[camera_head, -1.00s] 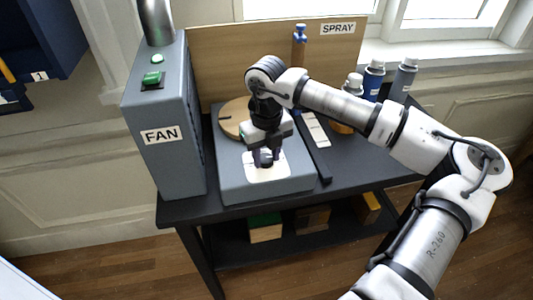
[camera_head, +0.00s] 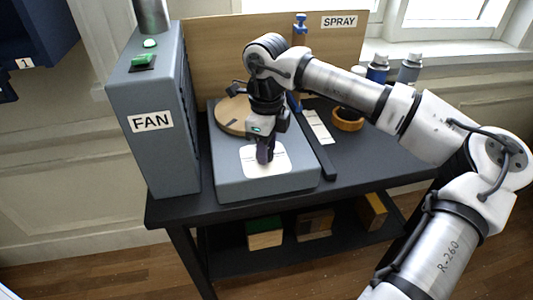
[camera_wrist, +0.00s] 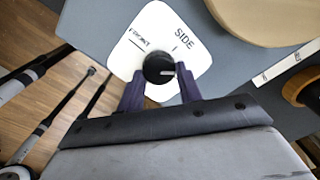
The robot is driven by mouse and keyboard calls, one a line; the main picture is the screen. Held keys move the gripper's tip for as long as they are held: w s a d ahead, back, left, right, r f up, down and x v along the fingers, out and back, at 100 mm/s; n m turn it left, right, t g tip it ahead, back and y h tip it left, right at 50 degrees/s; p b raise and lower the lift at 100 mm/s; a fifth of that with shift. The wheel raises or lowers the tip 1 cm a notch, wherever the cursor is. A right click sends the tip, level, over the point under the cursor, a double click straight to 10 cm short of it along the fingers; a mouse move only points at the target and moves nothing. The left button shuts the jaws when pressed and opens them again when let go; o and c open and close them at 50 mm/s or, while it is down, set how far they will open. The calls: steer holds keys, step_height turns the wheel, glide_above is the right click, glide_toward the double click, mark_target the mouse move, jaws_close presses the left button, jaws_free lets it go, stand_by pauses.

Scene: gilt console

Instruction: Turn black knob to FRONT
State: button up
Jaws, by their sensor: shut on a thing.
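The black knob (camera_wrist: 158,68) is round, with a short white pointer line that points to the right in the wrist view. It sits on a white label plate (camera_wrist: 150,25) marked FRONT at upper left and SIDE at upper right. The plate lies on top of a grey box (camera_head: 225,183); it also shows in the head view (camera_head: 280,160), where my gripper hides the knob. My gripper (camera_wrist: 160,80) points down, with one dark finger on each side of the knob, shut on it. It also shows in the head view (camera_head: 265,155).
A tall grey FAN box (camera_head: 150,150) with a green switch stands left of the knob's box. A round wooden disc (camera_head: 231,122) lies behind my gripper. An orange ring (camera_head: 348,122) and spray cans (camera_head: 409,69) stand at the back right. The black table's (camera_head: 370,165) right part is clear.

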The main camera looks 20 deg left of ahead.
steer(key=n+b, duration=0.1)
steer(key=n, duration=0.2)
steer(key=shift+f+n, duration=0.1)
steer(key=shift+n, duration=0.3)
steer(key=n+b, duration=0.1)
steer(key=n, duration=0.2)
steer(key=shift+w+a+n, duration=0.1)
steer(key=shift+w+n, duration=0.05)
steer(key=shift+n, duration=0.15)
steer(key=n+b, duration=0.1)
steer(key=n, duration=0.5)
steer(key=shift+a, duration=0.1)
steer(key=n, duration=0.7)
steer(key=shift+w+a+n, duration=0.1)
steer(key=shift+a+n, duration=0.05)
steer(key=shift+n, duration=0.15)
steer(key=n, duration=0.6)
steer(key=shift+a+n+b, duration=0.1)
steer(key=shift+n+b, duration=0.2)
steer(key=o, duration=1)
